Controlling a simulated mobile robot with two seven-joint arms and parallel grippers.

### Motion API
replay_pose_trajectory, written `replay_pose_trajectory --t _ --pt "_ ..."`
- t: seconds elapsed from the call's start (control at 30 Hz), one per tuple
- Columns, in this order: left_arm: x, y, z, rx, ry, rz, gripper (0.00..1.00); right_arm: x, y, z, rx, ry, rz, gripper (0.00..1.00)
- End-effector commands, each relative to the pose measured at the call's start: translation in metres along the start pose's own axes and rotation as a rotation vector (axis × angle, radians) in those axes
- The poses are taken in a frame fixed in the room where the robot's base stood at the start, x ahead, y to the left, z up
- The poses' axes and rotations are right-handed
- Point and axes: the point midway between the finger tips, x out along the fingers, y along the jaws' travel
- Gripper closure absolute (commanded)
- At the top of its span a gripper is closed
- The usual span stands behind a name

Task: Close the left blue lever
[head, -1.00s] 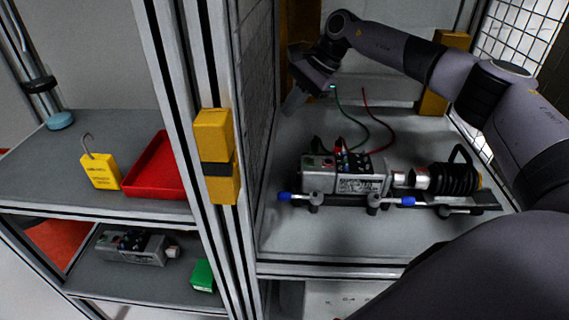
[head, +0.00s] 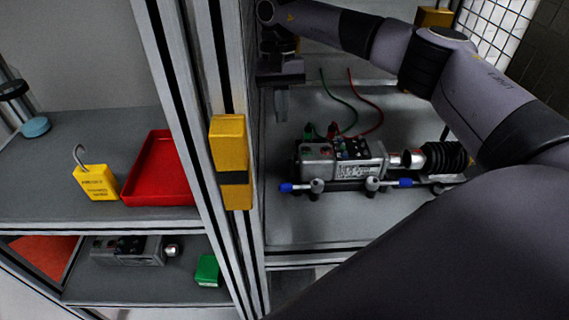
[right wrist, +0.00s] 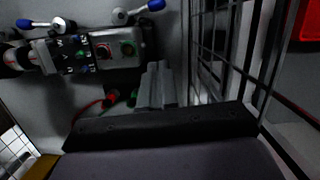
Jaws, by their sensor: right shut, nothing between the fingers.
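The left blue lever (head: 287,187) has a blue tip that points left from its clamp at the left front of the grey servo unit (head: 318,172). The right blue lever (head: 405,183) points right from its own clamp. In the right wrist view the left lever's tip (right wrist: 156,5) is at the top edge, and the right lever's tip (right wrist: 24,23) is at the upper left. My right gripper (head: 281,117) points down behind and above the servo's left end, shut, empty and apart from the levers. Its fingers (right wrist: 158,72) show together in the right wrist view. My left gripper is out of view.
A frame post with a yellow block (head: 230,150) and a mesh panel stand left of the servo. Red and green cables (head: 372,108) rise behind it. Left shelves hold a red tray (head: 160,190) and a yellow padlock (head: 97,183). Bare bench lies in front of the servo.

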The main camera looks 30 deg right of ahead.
Motion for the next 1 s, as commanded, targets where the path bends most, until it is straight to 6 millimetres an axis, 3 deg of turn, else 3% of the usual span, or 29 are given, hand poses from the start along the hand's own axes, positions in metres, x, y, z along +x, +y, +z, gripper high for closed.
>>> replay_pose_trajectory --t 0.37,0.83,1.0 --pt "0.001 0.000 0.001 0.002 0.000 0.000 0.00 0.010 0.001 0.000 0.002 -0.001 0.001 1.00" --pt "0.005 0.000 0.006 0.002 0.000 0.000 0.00 0.106 0.001 0.001 0.003 -0.003 0.001 1.00" --pt "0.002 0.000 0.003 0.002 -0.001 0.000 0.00 0.111 0.001 0.017 0.001 -0.001 -0.001 1.00"
